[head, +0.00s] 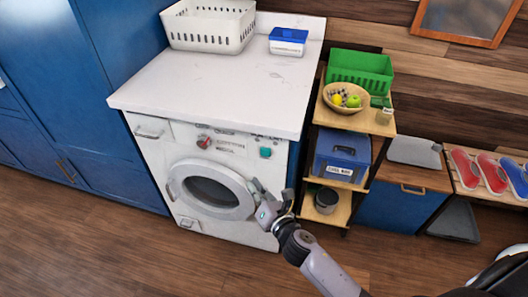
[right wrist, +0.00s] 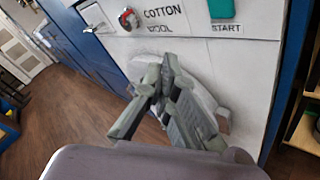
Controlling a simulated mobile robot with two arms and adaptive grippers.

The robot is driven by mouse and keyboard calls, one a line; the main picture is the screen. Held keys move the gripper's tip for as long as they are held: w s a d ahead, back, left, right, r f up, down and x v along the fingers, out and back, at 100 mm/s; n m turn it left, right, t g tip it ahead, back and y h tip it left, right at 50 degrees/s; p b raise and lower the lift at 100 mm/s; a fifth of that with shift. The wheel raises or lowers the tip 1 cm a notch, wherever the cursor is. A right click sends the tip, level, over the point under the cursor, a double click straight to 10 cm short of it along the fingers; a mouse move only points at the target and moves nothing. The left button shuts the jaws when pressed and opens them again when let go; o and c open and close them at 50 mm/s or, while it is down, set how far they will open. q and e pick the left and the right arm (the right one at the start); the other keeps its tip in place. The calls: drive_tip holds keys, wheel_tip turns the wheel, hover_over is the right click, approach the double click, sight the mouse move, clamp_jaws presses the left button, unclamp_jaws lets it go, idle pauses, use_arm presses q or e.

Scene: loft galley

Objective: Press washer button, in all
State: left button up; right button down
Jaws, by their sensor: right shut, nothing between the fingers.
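The white washer (head: 250,160) stands under the white counter, with its round door closed. Its teal start button (head: 265,152) is at the upper right of the front, and the red and grey dial (head: 204,142) is left of it. In the right wrist view the button (right wrist: 221,8) is at the top edge above the word START, and the dial (right wrist: 129,19) is left of it by COTTON and WOOL. My right gripper (head: 271,190) is shut and empty, in front of the door's right side and below the button. In the right wrist view the gripper (right wrist: 168,62) points toward the washer front. My left gripper is out of view.
A wooden shelf cart (head: 388,124) stands right of the washer, with a fruit bowl (head: 329,97), a blue box (head: 341,155) and a dark pot (head: 326,200). A white basket (head: 210,38) and a blue-lidded box (head: 288,48) are on the counter (head: 215,85). The floor in front is clear.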

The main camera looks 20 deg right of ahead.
sight(266, 152)
drive_tip(key=w+d, duration=0.5)
drive_tip(key=w, duration=0.2)
drive_tip(key=shift+w, duration=0.15)
idle(0.3)
idle(1.4)
drive_tip(key=shift+w+d, duration=0.25)
drive_tip(key=shift+w, duration=0.05)
drive_tip(key=shift+w+d, duration=0.25)
drive_tip(key=shift+w, duration=0.2)
idle(0.9)
drive_tip(key=shift+s, duration=0.15)
drive_tip(key=shift+s+a, duration=0.5)
drive_tip(key=shift+s, duration=0.15)
